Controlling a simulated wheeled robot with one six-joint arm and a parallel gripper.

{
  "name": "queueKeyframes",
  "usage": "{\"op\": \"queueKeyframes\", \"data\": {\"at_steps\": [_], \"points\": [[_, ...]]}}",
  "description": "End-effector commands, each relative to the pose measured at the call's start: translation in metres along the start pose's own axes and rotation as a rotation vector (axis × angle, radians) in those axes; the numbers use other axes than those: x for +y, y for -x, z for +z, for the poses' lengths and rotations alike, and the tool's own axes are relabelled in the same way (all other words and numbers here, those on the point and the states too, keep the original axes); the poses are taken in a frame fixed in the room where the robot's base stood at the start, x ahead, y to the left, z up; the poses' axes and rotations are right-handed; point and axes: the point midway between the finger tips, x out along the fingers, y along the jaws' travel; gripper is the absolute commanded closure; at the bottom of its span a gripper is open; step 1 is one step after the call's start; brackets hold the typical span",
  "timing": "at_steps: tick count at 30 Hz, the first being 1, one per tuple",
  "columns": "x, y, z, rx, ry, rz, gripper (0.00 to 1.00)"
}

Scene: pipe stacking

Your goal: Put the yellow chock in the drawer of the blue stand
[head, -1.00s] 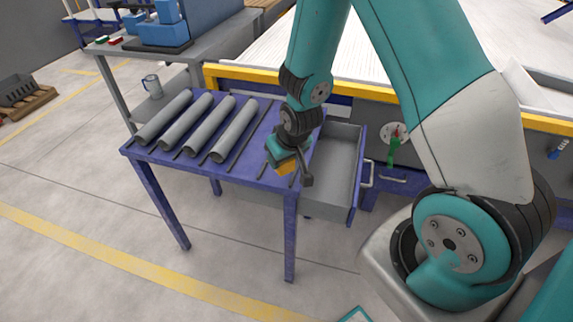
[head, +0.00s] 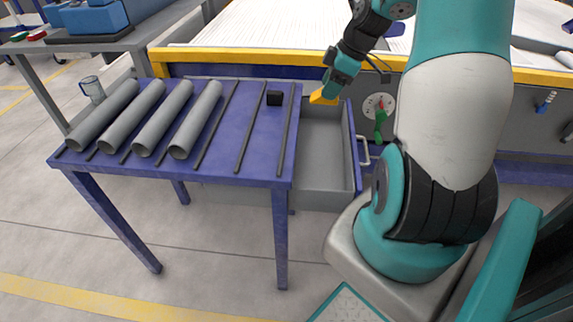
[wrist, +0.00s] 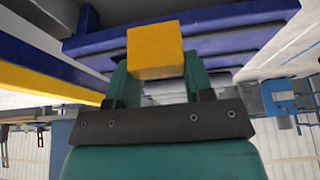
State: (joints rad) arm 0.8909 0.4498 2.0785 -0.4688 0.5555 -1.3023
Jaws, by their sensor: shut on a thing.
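The yellow chock (head: 322,98) is held in my gripper (head: 333,88), which is shut on it. In the head view they are above the far end of the open grey drawer (head: 325,162), at the right side of the blue stand (head: 240,122). In the wrist view the chock (wrist: 155,50) sits between the two teal fingers (wrist: 155,82). The drawer is pulled out to the right, and the part of its inside that shows looks empty. How high the chock is above the drawer is hard to tell.
Several grey pipes (head: 163,118) lie on the left of the stand's top. A small black block (head: 274,98) stands near its back right. A yellow-edged bench (head: 230,58) runs behind.

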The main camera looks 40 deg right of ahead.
Motion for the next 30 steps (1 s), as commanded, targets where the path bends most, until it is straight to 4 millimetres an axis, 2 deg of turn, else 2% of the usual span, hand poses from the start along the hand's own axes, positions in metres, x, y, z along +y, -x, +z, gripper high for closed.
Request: {"op": "queueKeyframes", "data": {"at_steps": [2,5,15,18,21,26,30], "points": [[0.001,-0.001,0.009,0.000,0.023,-0.011,0.78],[0.000,-0.015,0.017,0.001,0.032,-0.020,0.78],[-0.001,-0.103,0.053,-0.001,0.029,-0.021,0.78],[0.000,-0.122,0.061,-0.001,0.030,-0.019,0.78],[0.000,-0.134,0.066,-0.001,0.031,-0.016,0.78],[0.001,-0.143,0.070,-0.001,0.031,-0.015,0.78],[0.000,-0.162,0.077,-0.001,0.030,-0.018,0.78]]}}
